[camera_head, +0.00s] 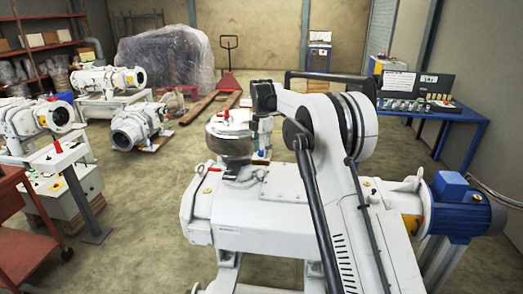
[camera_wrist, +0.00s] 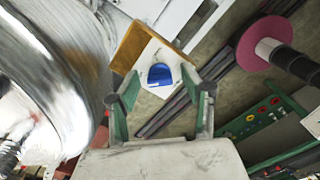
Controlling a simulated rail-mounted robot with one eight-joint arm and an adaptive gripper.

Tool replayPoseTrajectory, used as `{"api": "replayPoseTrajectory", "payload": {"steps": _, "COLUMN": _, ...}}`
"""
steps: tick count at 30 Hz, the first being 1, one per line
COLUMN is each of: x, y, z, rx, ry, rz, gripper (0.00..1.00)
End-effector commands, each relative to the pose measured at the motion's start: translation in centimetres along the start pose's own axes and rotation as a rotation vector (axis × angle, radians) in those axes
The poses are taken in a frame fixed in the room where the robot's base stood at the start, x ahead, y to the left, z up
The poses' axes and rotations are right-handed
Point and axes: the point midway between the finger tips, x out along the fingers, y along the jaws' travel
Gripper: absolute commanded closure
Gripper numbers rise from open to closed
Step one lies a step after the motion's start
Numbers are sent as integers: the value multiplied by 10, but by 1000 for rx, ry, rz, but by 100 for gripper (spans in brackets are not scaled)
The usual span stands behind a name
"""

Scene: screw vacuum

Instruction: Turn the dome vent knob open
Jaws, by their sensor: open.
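The silver dome (camera_head: 229,137) stands on the white vacuum pump (camera_head: 255,205) in the head view. A small red knob (camera_head: 224,113) shows on its top; I cannot tell how far it is turned. In the wrist view the dome's shiny curved wall (camera_wrist: 50,70) fills the left side, close beside my gripper (camera_wrist: 164,94). My gripper is open and empty, its two green-sided fingers spread apart. The red knob cannot be made out clearly in the wrist view. In the head view my arm hides part of the pump, and the fingers are not clear.
A blue motor (camera_head: 460,207) sits at the pump's right end. A blue table (camera_head: 430,110) with cases stands at the back right. Other white pumps (camera_head: 108,80) stand at the left, near a red cart (camera_head: 30,210). Floor behind the dome is partly clear.

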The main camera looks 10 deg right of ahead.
Motion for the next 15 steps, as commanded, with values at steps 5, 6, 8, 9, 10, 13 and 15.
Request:
{"api": "replayPoseTrajectory", "payload": {"steps": 5, "x": 0, "y": 0, "z": 0, "rx": 0, "ry": 0, "rz": 0, "gripper": 68}}
{"api": "replayPoseTrajectory", "payload": {"steps": 6, "x": 0, "y": 0, "z": 0, "rx": 0, "ry": 0, "rz": 0, "gripper": 73}}
{"api": "replayPoseTrajectory", "payload": {"steps": 8, "x": 0, "y": 0, "z": 0, "rx": 0, "ry": 0, "rz": 0, "gripper": 81}}
{"api": "replayPoseTrajectory", "payload": {"steps": 9, "x": 0, "y": 0, "z": 0, "rx": 0, "ry": 0, "rz": 0, "gripper": 86}}
{"api": "replayPoseTrajectory", "payload": {"steps": 10, "x": 0, "y": 0, "z": 0, "rx": 0, "ry": 0, "rz": 0, "gripper": 90}}
{"api": "replayPoseTrajectory", "payload": {"steps": 13, "x": 0, "y": 0, "z": 0, "rx": 0, "ry": 0, "rz": 0, "gripper": 100}}
{"api": "replayPoseTrajectory", "payload": {"steps": 15, "x": 0, "y": 0, "z": 0, "rx": 1, "ry": 0, "rz": 0, "gripper": 100}}
